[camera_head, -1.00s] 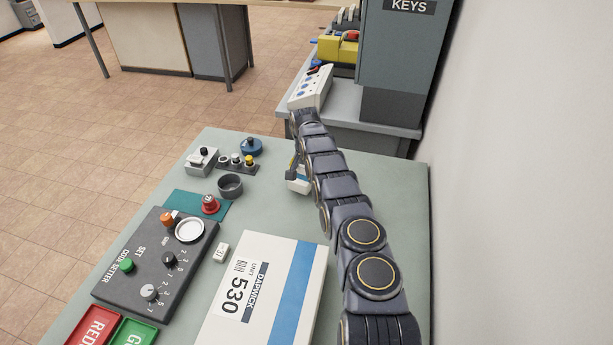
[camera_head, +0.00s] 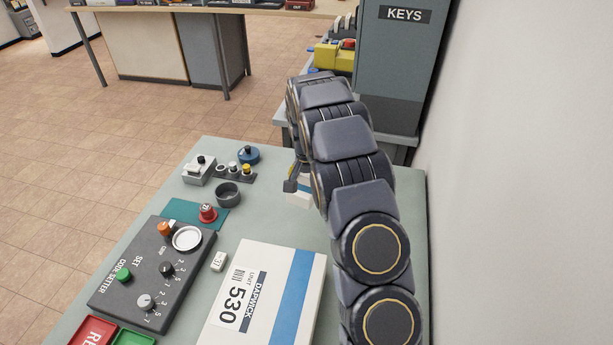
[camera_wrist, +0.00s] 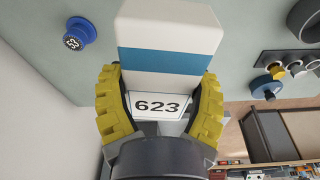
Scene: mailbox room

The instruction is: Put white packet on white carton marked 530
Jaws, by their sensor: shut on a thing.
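The white carton marked 530 (camera_head: 268,300) lies flat on the table at the front, with a blue stripe and a label. The white packet (camera_head: 300,196) is further back on the right, mostly hidden behind my arm in the head view. In the wrist view the white packet (camera_wrist: 170,28) has a blue band and a tag reading 623. My gripper (camera_wrist: 160,76) is shut on it, with a yellow-padded finger on each side. In the head view only a small part of my gripper (camera_head: 292,183) shows. I cannot tell whether the packet touches the table.
A dark code setter panel (camera_head: 150,285) and a small white block (camera_head: 218,261) are left of the carton. A dark round cup (camera_head: 228,194) and a red button (camera_head: 208,212) stand behind. A grey KEYS cabinet (camera_head: 395,60) and the wall bound the right side.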

